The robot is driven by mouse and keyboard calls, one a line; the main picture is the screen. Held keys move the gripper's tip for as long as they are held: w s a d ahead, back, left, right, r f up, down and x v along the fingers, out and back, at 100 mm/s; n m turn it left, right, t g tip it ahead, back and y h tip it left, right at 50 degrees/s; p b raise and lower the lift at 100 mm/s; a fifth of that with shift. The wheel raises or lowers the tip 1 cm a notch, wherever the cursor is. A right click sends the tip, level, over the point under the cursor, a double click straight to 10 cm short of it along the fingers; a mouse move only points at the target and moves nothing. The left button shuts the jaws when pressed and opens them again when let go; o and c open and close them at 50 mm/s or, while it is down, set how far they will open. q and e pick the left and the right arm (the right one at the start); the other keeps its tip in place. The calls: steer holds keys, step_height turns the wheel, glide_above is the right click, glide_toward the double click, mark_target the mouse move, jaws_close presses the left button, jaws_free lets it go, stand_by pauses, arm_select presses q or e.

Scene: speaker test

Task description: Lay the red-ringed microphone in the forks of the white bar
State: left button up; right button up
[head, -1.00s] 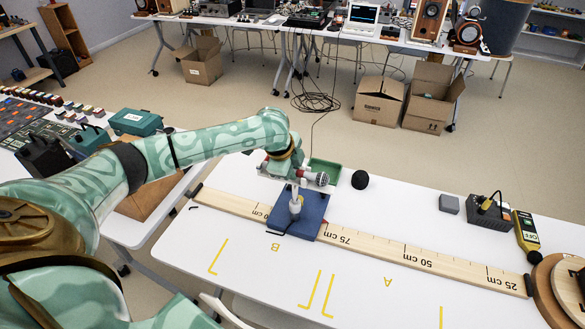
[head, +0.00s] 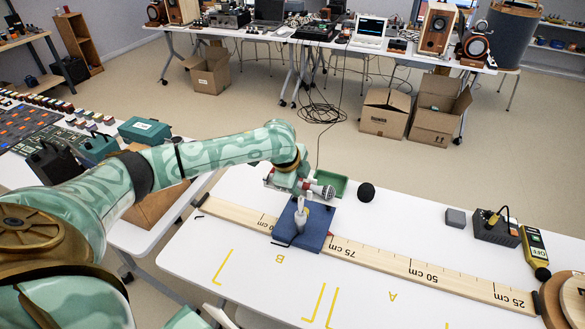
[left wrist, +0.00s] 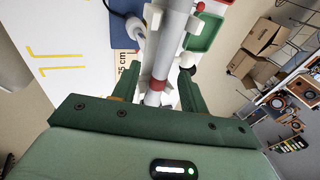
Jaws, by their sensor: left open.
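The microphone is a grey cylinder with a mesh head (head: 325,191), above the blue base plate (head: 322,222) in the head view. Its red ring (left wrist: 157,85) shows in the left wrist view. There its body runs between the upright prongs of the white bar (left wrist: 152,22). I cannot tell whether it bears fully on the forks. The bar's light post (head: 301,213) rises from the blue plate. My left gripper (head: 289,181) is open, with its fingers (left wrist: 158,75) on either side of the microphone near the ring. My right gripper is not in view.
A wooden ruler (head: 420,275) runs along the white table (head: 215,270). A grey block (head: 455,218), a dark box (head: 495,230) and a yellow meter (head: 534,248) stand at the right.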

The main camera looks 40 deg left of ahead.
arm_select(q)
steer(key=p+v, duration=0.4)
steer(key=v, duration=1.1)
steer(key=shift+s+r, duration=0.15)
steer(key=shift+r, duration=0.1)
